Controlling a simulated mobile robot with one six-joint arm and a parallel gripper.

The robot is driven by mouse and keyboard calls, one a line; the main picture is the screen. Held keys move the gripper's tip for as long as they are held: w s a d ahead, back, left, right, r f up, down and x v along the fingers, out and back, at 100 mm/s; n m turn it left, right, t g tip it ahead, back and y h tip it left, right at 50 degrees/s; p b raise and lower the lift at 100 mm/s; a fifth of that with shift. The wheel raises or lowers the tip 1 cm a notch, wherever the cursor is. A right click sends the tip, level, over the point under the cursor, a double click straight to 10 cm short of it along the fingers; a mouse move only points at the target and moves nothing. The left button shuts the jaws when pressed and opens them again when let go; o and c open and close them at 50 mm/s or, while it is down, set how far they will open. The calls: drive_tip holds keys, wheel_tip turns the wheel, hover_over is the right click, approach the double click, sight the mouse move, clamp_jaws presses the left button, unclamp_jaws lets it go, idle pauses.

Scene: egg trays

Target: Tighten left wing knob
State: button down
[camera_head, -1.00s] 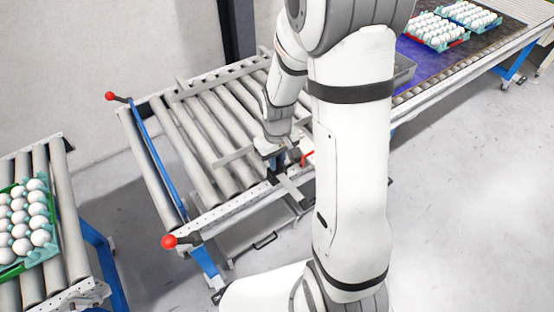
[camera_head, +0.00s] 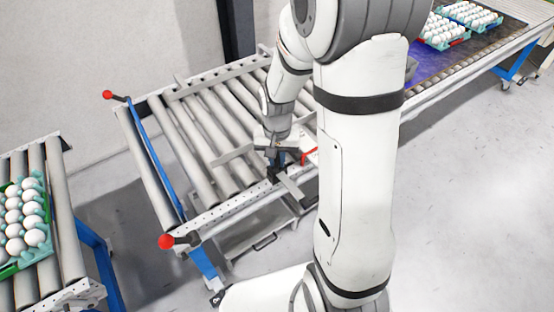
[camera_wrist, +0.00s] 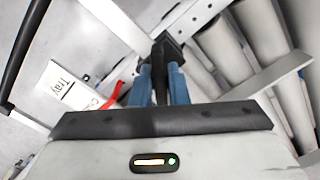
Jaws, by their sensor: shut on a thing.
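My gripper (camera_wrist: 160,88) shows in the wrist view with its two blue fingers close together, shut on a dark wing knob (camera_wrist: 161,52) at the conveyor's side rail. In the head view my gripper (camera_head: 276,163) is at the front rail of the roller conveyor (camera_head: 208,222), partly hidden by my own arm. The knob is too small to make out clearly there. A flat metal bar (camera_head: 291,186) lies beside the gripper. How far the knob is turned cannot be told.
Red ball handles stand at the conveyor's left corners, one near (camera_head: 166,242) and one far (camera_head: 108,95). Egg trays lie on the left conveyor (camera_head: 72,262) and the right belt (camera_head: 480,50). A drawer-like tray (camera_head: 250,240) hangs below.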

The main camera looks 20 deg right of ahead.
sight(278, 157)
drive_tip(key=m+b, duration=0.1)
drive_tip(key=m, duration=0.4)
drive_tip(key=shift+m, duration=0.3)
drive_tip(key=shift+m+b, duration=0.45)
drive_tip(key=shift+m, duration=1.85)
drive_tip(key=c, duration=1.4)
unclamp_jaws()
drive_tip(key=shift+r, duration=0.1)
wheel_tip(278, 157, up, 8)
drive_tip(key=shift+f, duration=0.15)
